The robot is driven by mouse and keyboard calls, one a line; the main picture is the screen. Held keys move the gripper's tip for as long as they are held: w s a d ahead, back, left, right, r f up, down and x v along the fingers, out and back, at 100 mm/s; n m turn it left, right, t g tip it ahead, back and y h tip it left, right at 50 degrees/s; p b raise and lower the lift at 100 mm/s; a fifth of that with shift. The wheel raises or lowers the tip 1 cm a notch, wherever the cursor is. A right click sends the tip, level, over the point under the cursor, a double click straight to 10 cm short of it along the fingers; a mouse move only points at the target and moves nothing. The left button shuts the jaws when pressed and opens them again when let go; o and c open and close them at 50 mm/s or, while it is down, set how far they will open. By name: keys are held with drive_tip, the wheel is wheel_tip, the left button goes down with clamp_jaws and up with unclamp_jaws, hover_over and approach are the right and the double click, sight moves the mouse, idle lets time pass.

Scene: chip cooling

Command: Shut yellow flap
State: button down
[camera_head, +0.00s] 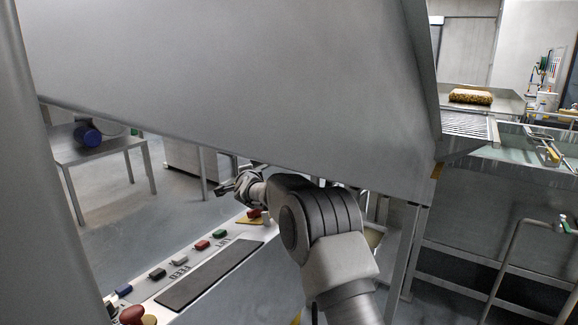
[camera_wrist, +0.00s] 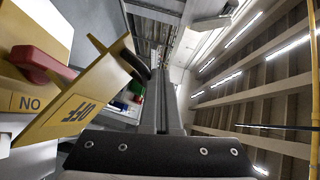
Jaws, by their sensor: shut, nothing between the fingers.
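The yellow flap (camera_wrist: 85,100), marked OFF, stands open at an angle from its yellow panel (camera_wrist: 35,40) at the left of the wrist view. A red switch handle (camera_wrist: 42,62) sits on the panel beside the flap. A dark rounded piece (camera_wrist: 135,64) is at the flap's upper right end. My gripper (camera_wrist: 160,78) is shut and empty, just right of the flap; I cannot tell whether it touches. In the head view my gripper (camera_head: 230,186) is above the console's far end, near a small yellow plate (camera_head: 247,220) with a red part; the flap is not clear there.
The console (camera_head: 210,280) carries several coloured buttons and a dark strip. A large grey metal hopper (camera_head: 240,80) hangs above my arm and fills the upper head view. A metal table (camera_head: 100,150) stands at the left. A conveyor (camera_head: 465,122) and a railing (camera_head: 515,240) are at the right.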

drive_tip(key=shift+g, duration=0.4)
drive_tip(key=f+p, duration=0.1)
drive_tip(key=w+a+f+p, duration=0.1)
drive_tip(key=p, duration=0.1)
drive_tip(key=w+a+f+p, duration=0.1)
drive_tip(key=f, duration=0.1)
drive_tip(key=shift+a, duration=0.15)
drive_tip(key=shift+w+a+f+n+g+h+p, duration=0.15)
drive_tip(key=shift+f+n+p, duration=0.1)
drive_tip(key=shift+f+p, duration=0.5)
drive_tip(key=shift+w+a+f+n+g+h+p, duration=0.15)
drive_tip(key=shift+f+p, duration=0.35)
drive_tip(key=shift+p, duration=0.6)
drive_tip(key=shift+a+f+n+g+p, duration=0.25)
drive_tip(key=shift+f+p, duration=0.35)
drive_tip(key=shift+p, duration=0.3)
drive_tip(key=shift+s, duration=0.1)
drive_tip(key=b+v, duration=0.1)
drive_tip(key=v, duration=0.6)
drive_tip(key=shift+b, duration=0.3)
drive_tip(key=shift+s, duration=0.15)
